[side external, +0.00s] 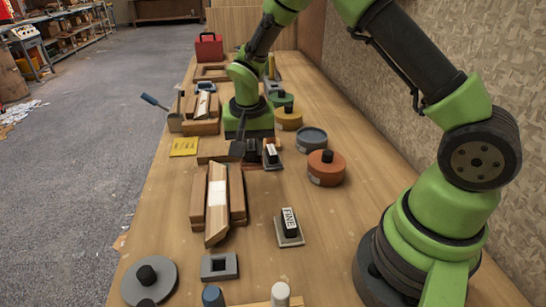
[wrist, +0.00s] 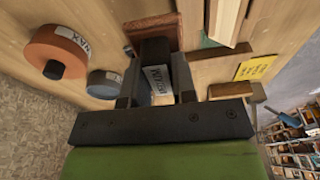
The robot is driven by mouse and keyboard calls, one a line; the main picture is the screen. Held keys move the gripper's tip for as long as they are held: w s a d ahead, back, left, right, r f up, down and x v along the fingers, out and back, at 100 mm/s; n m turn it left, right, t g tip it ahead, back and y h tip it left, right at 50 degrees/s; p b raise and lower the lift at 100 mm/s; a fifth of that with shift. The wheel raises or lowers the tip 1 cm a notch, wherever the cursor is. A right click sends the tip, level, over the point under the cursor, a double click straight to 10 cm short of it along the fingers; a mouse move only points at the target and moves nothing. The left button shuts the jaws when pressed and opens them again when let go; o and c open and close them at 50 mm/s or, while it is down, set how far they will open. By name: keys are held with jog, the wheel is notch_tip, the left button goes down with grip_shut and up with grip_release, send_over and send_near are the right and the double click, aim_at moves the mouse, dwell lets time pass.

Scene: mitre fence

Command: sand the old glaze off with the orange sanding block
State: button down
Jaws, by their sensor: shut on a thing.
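My gripper (side external: 252,152) is low over the middle of the bench, in the wrist view too (wrist: 158,85). It is shut on the dark handle of a sanding block (wrist: 155,50) with a reddish-orange base and a white label, which I cannot read. In the side view a labelled block (side external: 270,154) shows beside the fingers; I cannot tell if it is the held one. A wooden piece (side external: 217,190) with a pale whitish patch, perhaps the old glaze, lies between two wooden rails nearer the camera. The held block is apart from this piece.
A block marked FINE (side external: 290,224) stands right of the rails. An orange tin (side external: 326,168) and grey tin (side external: 312,139) stand to the right. A yellow card (side external: 185,147) lies left. A second wooden set (side external: 201,108) is farther back. A grey disc (side external: 149,281) is in front.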

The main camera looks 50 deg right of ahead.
jog(key=w+a+r, duration=0.2)
jog(key=w+a, duration=0.2)
jog(key=a, duration=0.2)
jog(key=shift+w+a+r, duration=0.2)
jog(key=shift+a, duration=0.2)
jog(key=shift+f, duration=2.15)
jog(key=shift+f, duration=0.35)
